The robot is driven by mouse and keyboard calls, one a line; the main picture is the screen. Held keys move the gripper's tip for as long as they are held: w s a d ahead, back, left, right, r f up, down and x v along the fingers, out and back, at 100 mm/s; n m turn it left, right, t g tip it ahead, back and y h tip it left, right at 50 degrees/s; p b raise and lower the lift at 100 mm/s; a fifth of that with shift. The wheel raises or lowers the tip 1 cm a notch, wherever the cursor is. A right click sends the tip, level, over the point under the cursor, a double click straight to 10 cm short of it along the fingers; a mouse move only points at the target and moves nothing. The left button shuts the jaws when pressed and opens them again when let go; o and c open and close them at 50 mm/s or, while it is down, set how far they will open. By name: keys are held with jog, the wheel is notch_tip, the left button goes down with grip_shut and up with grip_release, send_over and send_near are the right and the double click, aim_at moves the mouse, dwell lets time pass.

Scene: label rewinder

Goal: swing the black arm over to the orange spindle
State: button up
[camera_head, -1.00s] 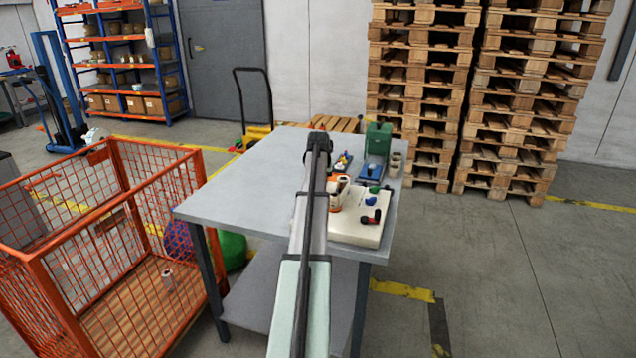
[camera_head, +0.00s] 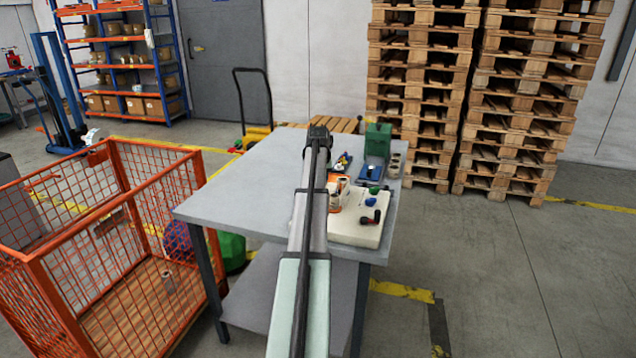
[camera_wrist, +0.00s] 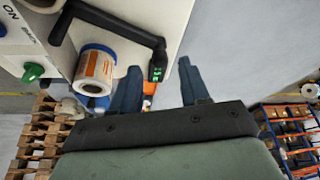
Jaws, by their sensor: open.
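In the wrist view, the black arm (camera_wrist: 115,28) runs from the upper left to a downturned black end with small green marks. That end lies just above and between the fingertips of my gripper (camera_wrist: 158,76), which is open. I cannot tell whether the fingers touch it. A white label roll with orange print (camera_wrist: 96,66) stands on a blue base left of the fingers.
The pale machine body (camera_head: 350,232) sits on the grey table (camera_head: 235,195) near its right edge, with small knobs on it. A green and blue device (camera_head: 377,140) and several rolls stand behind. An orange mesh cage (camera_head: 110,215) is left. The table's left side is clear.

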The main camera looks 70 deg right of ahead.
jog(key=v, duration=1.1)
jog(key=shift+a+r, duration=0.1)
